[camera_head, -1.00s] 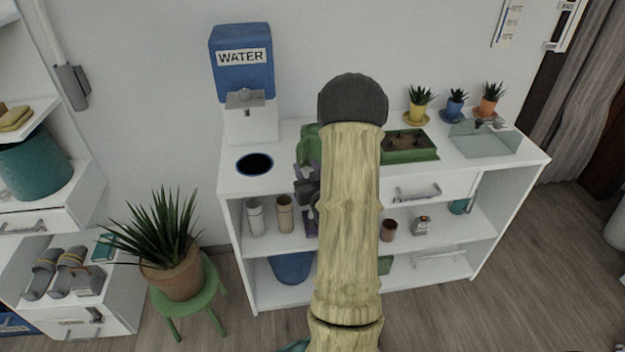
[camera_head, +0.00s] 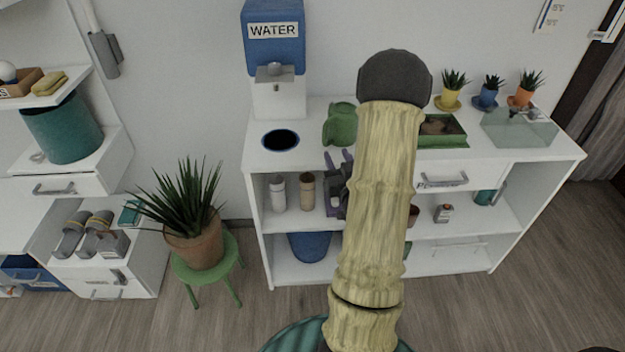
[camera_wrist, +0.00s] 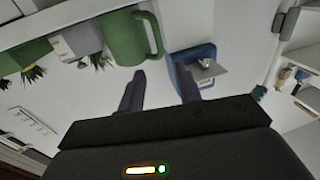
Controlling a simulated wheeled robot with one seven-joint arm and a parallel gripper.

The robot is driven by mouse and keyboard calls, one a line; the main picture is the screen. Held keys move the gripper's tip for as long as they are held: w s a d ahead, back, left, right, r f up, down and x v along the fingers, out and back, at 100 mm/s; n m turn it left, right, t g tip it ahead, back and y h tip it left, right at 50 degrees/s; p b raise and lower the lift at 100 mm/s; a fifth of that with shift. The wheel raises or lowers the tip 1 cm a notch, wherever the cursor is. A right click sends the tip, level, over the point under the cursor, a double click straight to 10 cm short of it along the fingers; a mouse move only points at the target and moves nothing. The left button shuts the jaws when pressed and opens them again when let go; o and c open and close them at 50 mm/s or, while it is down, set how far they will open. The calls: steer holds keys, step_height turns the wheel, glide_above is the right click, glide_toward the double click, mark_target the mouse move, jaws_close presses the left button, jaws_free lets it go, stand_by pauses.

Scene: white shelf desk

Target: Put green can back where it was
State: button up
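The green can (camera_head: 341,125) stands on the white desk top in the head view, just left of my arm, which may hide its right side. In the wrist view, which looks upside down, the can (camera_wrist: 128,38) is at the upper left, with its loop handle to the right. My gripper (camera_head: 340,162) is just in front of the can, by the desk's front edge, fingers toward it. In the wrist view my gripper (camera_wrist: 162,88) is open, with nothing between the fingers. The can's handle is close beyond the left finger, apart from it as far as I can tell.
A blue water dispenser (camera_head: 273,40) stands behind a round dark opening (camera_head: 281,140) in the desk top. A green planter box (camera_head: 450,141), a glass tank (camera_head: 520,130) and small potted plants are to the right. A potted plant (camera_head: 194,240) stands on a green stool (camera_head: 210,265).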

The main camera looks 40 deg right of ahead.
steer(key=shift+w+a, duration=0.1)
steer(key=w+a+f+n+g+y, duration=0.1)
steer(key=a+g+y, duration=0.1)
steer(key=a+g, duration=0.35)
steer(key=w+a+f+n+g+y, duration=0.1)
steer(key=a+f+n+g+y, duration=0.1)
steer(key=a, duration=0.6)
steer(key=s+a+r+n+g+y, duration=0.1)
steer(key=s+a+g+y, duration=0.1)
steer(key=s+a+g, duration=0.5)
steer(key=s+a, duration=0.5)
steer(key=a, duration=0.2)
steer(key=shift+s+a+r+y, duration=0.2)
steer(key=shift+y, duration=0.1)
